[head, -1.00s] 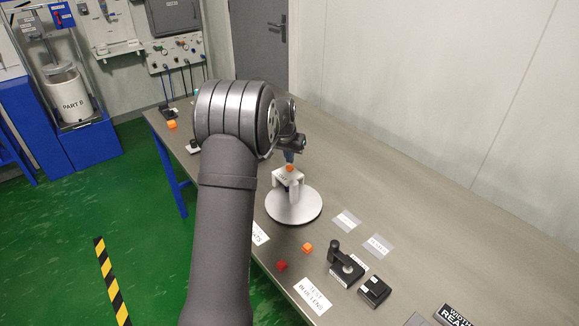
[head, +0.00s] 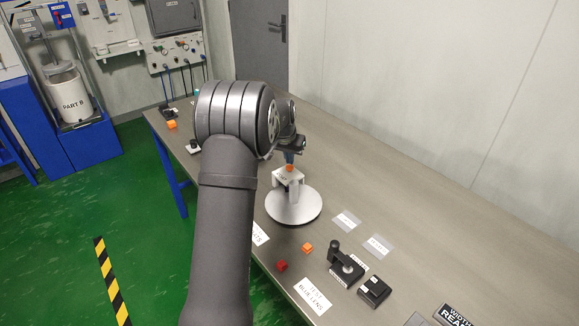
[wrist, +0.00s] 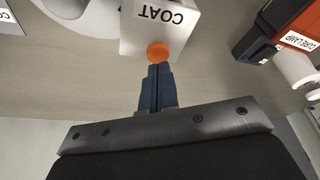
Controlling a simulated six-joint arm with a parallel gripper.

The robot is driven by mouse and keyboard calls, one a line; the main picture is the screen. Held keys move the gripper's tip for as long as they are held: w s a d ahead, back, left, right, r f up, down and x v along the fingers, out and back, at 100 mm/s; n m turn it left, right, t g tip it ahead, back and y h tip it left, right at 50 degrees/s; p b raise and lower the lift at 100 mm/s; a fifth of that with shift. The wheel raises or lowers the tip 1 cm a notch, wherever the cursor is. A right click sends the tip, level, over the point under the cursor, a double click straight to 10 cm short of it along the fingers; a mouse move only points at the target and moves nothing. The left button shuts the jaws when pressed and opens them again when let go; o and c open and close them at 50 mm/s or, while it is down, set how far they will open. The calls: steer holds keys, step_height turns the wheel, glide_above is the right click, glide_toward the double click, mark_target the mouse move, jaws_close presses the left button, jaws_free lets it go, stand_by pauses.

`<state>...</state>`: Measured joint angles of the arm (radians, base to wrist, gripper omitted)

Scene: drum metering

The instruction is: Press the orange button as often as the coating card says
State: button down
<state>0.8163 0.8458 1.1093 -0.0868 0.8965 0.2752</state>
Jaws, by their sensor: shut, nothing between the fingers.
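The orange button (head: 289,168) sits on top of a pale box marked COAT (wrist: 160,20), above a round white plate (head: 293,207) on the bench. In the wrist view the button (wrist: 157,51) is just beyond my fingertips. My gripper (wrist: 156,68) is shut and empty, its blue fingers together. In the head view my gripper (head: 289,157) is right above the button; I cannot tell whether it touches. A white card (head: 260,233) by the plate is partly hidden by my arm, and I cannot read it fully.
An orange cube (head: 307,248), a red cube (head: 282,265) and a test card (head: 312,295) lie in front. A black lever device (head: 346,263) and a black box (head: 374,291) stand to the right. An orange-and-black cure lamp (wrist: 285,30) is nearby. The bench's right side is mostly clear.

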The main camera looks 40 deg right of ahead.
mark_target(289, 167)
steer(key=shift+f, duration=0.9)
steer(key=shift+r, duration=3.55)
steer(key=shift+f, duration=2.45)
steer(key=shift+f, duration=0.1)
